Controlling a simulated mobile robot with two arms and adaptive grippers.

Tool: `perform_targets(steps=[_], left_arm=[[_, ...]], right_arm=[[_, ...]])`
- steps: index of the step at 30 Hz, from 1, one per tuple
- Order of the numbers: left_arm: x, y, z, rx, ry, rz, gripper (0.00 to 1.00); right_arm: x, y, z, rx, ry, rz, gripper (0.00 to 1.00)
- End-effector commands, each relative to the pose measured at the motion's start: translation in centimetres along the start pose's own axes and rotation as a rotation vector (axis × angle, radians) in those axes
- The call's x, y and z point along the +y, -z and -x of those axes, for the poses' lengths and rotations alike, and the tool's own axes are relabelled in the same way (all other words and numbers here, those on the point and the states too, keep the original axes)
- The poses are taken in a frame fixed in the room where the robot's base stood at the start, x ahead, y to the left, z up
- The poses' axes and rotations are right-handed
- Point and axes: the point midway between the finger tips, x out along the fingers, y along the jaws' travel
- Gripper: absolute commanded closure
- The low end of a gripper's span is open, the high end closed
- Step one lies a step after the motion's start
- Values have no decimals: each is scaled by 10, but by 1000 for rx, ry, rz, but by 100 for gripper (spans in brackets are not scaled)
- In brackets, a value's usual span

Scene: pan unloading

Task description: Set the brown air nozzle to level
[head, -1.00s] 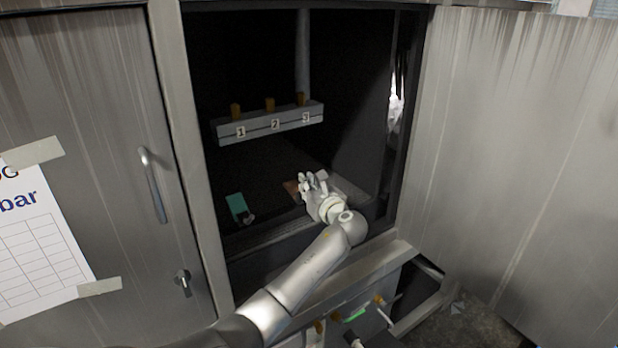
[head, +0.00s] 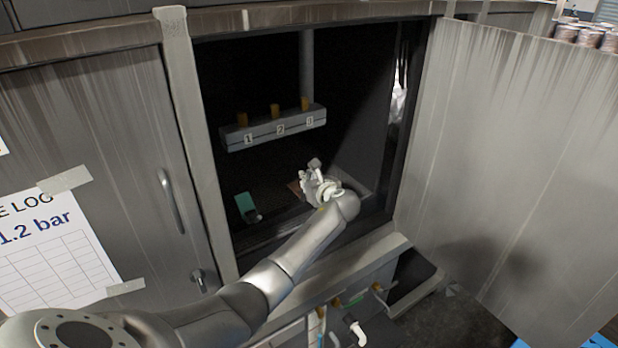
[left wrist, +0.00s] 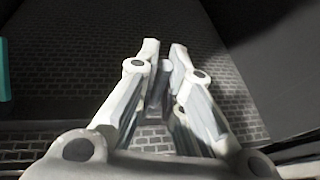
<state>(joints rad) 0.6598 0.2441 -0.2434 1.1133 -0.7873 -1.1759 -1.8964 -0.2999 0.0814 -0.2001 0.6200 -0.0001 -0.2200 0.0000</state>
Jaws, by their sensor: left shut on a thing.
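My left gripper (head: 314,172) reaches into the open dark cabinet, just above its floor. In the left wrist view, its two pale fingers (left wrist: 163,55) are closed around a narrow grey piece (left wrist: 157,88); I cannot tell clearly what the piece belongs to. A small brown patch (head: 294,188), possibly the brown air nozzle, shows just left of the gripper in the head view. It is mostly hidden by the hand, so its tilt cannot be told. My right gripper is not in view.
A teal flat piece (head: 244,202) stands left of the hand and shows at the left wrist view's edge (left wrist: 3,70). A grey bar (head: 272,132) numbered 1 to 3 carries orange-brown pegs above. The open door (head: 510,160) bounds the right; a closed door (head: 95,130) is left.

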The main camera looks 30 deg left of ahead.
Motion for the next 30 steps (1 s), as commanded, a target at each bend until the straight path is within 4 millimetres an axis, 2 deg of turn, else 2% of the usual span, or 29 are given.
perform_targets(steps=[5,6,11,23,30], left_arm=[[0,-1,0,0,0,3,100],[0,-1,0,0,0,3,87],[0,-1,0,-1,0,2,68],[0,0,5,-1,1,2,68],[-1,0,36,-1,3,3,68]], right_arm=[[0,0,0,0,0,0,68],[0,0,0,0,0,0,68],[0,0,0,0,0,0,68],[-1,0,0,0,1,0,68],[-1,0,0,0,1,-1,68]])
